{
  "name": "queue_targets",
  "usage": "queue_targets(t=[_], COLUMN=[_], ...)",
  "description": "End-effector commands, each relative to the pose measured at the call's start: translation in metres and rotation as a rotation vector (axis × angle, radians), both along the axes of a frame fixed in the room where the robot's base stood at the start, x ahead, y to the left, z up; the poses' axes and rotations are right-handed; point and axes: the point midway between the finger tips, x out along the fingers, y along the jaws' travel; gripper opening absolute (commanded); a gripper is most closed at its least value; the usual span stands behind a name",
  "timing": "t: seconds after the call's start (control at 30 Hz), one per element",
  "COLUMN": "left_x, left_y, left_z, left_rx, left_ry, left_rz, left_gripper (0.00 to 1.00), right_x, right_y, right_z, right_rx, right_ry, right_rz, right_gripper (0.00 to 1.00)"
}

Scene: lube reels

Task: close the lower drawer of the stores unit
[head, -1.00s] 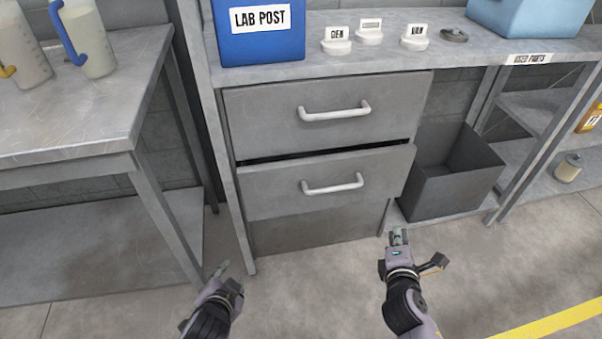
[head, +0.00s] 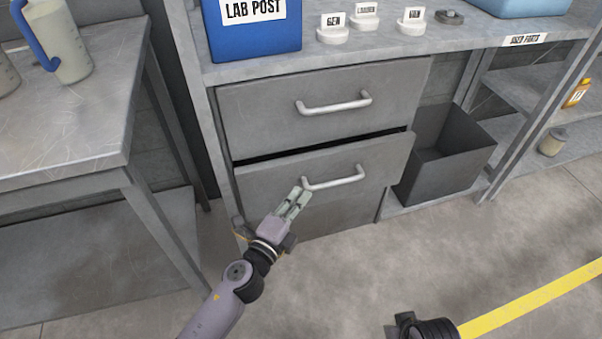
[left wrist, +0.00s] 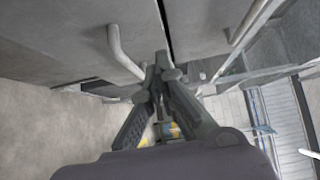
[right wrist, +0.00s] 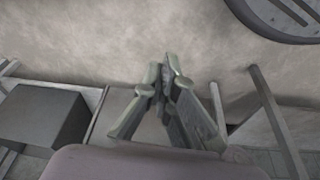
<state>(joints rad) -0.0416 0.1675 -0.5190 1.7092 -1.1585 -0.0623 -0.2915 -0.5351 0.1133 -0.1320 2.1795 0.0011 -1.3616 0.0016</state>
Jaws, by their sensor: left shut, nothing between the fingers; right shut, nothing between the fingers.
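The lower drawer (head: 265,190) of the grey stores unit stands slightly out, with a dark gap above its front. Its pale bar handle (head: 333,179) faces me and also shows in the left wrist view (left wrist: 122,52). My left gripper (head: 299,193) is shut and empty. It overlaps the drawer front in the head view, just left of and below the handle; I cannot tell whether it touches. In the left wrist view its fingertips (left wrist: 164,64) lie beside the handle. My right gripper (right wrist: 166,68) is shut and empty over the floor; its fingers are out of the head view.
The upper drawer (head: 320,105), with its own handle (head: 334,104), looks shut. A dark open bin (head: 440,172) stands right of the drawers. A metal table (head: 85,115) stands to the left. The floor (head: 380,265) in front is clear, with a yellow stripe (head: 540,300) at right.

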Motion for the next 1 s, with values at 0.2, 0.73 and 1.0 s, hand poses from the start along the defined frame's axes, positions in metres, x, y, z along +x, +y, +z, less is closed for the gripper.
queue_targets(t=[0.2,0.73,1.0], left_x=[0.042,0.074,0.087], left_y=[-0.020,-0.006,-0.002], left_z=[0.000,-0.001,-0.001], left_rx=[0.000,-0.002,0.000], left_ry=[-0.001,0.002,-0.001], left_rz=[0.000,0.001,0.003], left_gripper=[0.00,0.00,0.00], right_x=[0.001,-0.001,-0.003], right_y=[0.000,0.000,-0.001], right_z=[0.004,0.017,0.018], right_rx=[0.000,0.001,-0.002], right_ry=[-0.007,-0.013,-0.007], right_rz=[0.001,0.000,0.001], right_gripper=[0.00,0.00,0.00])
